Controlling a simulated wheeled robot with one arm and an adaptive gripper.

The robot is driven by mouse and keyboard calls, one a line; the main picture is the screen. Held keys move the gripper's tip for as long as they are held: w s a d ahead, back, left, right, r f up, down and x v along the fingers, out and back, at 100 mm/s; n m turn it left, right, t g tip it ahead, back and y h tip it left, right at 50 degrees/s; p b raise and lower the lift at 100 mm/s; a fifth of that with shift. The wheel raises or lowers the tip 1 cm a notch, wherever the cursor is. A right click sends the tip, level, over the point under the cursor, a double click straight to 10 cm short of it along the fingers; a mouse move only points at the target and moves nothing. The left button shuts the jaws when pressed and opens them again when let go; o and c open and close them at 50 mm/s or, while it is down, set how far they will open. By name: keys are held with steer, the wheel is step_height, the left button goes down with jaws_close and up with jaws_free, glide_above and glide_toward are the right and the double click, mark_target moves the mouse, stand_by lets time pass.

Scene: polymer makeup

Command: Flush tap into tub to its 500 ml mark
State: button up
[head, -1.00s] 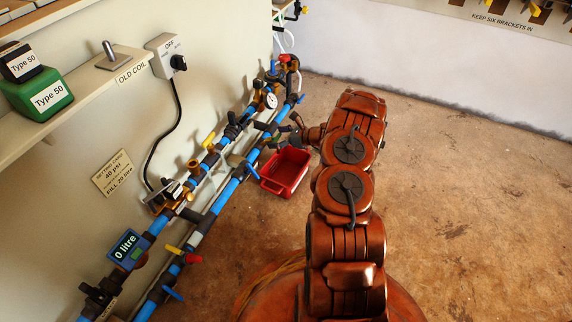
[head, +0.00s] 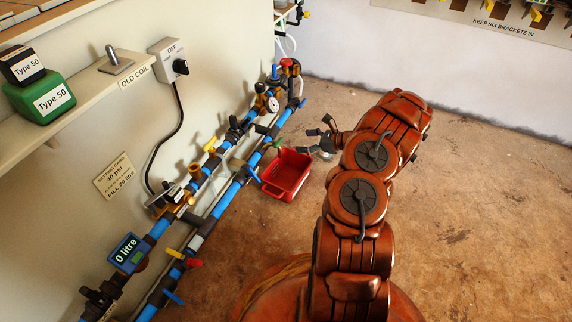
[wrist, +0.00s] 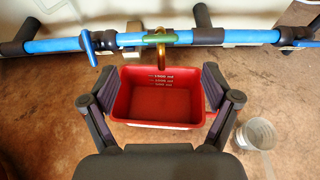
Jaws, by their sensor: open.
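The red tub (head: 287,172) stands on the floor beside the lower blue pipe. In the wrist view the tub (wrist: 125,102) lies ahead of my gripper, with white ml marks on its inner far wall. I cannot make out water in it. A brass tap with a green handle (wrist: 158,38) sits on the pipe, its spout above the tub's far rim. The green handle also shows in the head view (head: 279,143). My gripper (wrist: 157,84) is open and empty, its fingers framing the tub in the wrist view. In the head view my gripper (head: 322,138) is right of the tub, apart from it.
A clear cup (wrist: 258,134) stands on the floor right of the tub. Blue pipes with a gauge (head: 271,104), coloured valves and a "0 litre" meter (head: 128,252) run along the wall. A shelf (head: 90,95) juts out above. Floor to the right is open.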

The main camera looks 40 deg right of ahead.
mark_target(280, 142)
steer(key=shift+w+a+f+t+y+b, duration=0.15)
steer(key=shift+w+a+f+t+y, duration=0.2)
steer(key=shift+f+t, duration=0.35)
steer(key=shift+w+a+f+t+y+b, duration=0.2)
steer(key=shift+w+f+t+y, duration=0.3)
steer(key=shift+f, duration=0.35)
steer(key=shift+w+a+f+t+y+b, duration=0.15)
steer(key=shift+w+a+f+t+y, duration=0.1)
steer(key=shift+w+f+t, duration=0.4)
steer(key=shift+f, duration=0.1)
steer(key=b+x, duration=0.3)
steer(key=x, duration=0.3)
steer(key=shift+w+a, duration=0.45)
steer(key=shift+w, duration=0.2)
steer(key=c, duration=1.2)
steer(key=shift+o, duration=0.2)
